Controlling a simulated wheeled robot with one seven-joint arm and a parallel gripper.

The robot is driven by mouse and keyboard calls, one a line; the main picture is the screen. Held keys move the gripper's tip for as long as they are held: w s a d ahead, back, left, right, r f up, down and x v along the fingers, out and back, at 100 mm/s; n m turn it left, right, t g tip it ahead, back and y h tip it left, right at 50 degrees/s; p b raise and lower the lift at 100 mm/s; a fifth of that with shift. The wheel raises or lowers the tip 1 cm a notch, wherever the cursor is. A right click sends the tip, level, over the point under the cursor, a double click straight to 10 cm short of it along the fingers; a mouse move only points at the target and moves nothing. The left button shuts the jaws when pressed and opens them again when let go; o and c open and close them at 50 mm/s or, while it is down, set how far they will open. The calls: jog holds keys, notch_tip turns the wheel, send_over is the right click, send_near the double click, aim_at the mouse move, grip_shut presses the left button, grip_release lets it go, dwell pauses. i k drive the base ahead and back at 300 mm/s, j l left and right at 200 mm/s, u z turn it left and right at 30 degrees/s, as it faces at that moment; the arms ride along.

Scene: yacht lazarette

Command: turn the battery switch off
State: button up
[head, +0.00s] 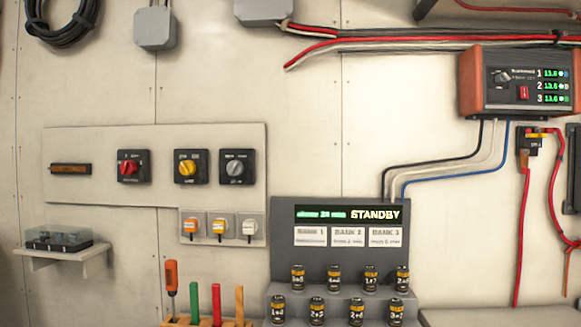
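Three black rotary switches sit in a row on a pale wall panel (90,190) at the left of the head view. One has a red knob (129,168), the middle one a yellow knob (187,168), and the right one a grey knob (235,168). Their labels are too small to read, so I cannot tell for certain which is the battery switch or where each knob is set. My gripper is not in view.
Below hang three small switches (220,226). A shelf (62,254) holds a clear box. A rack (205,323) holds upright tools. A grey stepped stand (340,270) reads STANDBY and carries several small dark cylinders. A meter box (518,82) with cables is at right.

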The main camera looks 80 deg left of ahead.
aim_at(129, 167)
jog(key=u, duration=3.3)
